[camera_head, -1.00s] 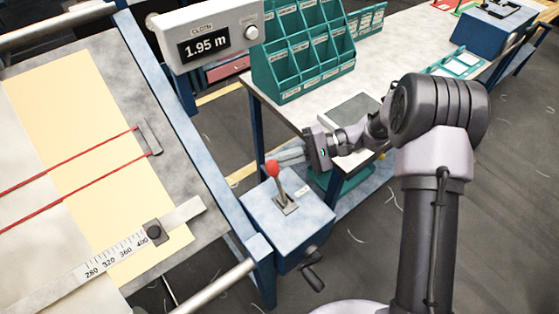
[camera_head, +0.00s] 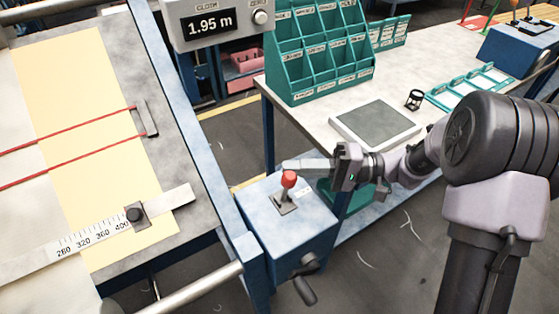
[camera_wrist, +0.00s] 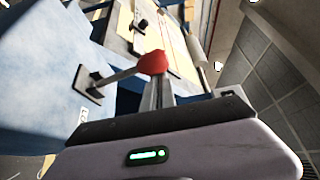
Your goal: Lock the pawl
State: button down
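The pawl lever has a red knob (camera_head: 289,179) and a grey stem on a small slotted plate, on top of a blue box (camera_head: 310,232) beside the loom. My gripper (camera_head: 287,165) reaches in from the right, its thin fingers close together behind the knob. In the wrist view, the red knob (camera_wrist: 152,64) is at the tips of my gripper (camera_wrist: 160,78) and covers them. The stem (camera_wrist: 120,76) slants left to its plate. The fingers look shut; contact with the knob is unclear.
A dark crank handle (camera_head: 304,290) sticks out of the box's front. The loom table (camera_head: 185,150) lies left, with a ruler (camera_head: 95,235) and red cords. A workbench (camera_head: 310,112) with a green bin rack (camera_head: 320,55) and grey-topped pad (camera_head: 375,125) stands behind my arm.

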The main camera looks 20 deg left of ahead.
jog(key=shift+s+d+f+b, duration=0.2)
jog(key=shift+s+d+b, duration=0.05)
jog(key=shift+s+d, duration=0.35)
jog(key=shift+s+d+f+b, duration=0.25)
jog(key=shift+s+d, duration=0.2)
jog(key=shift+d, duration=0.15)
jog(key=shift+f, duration=0.1)
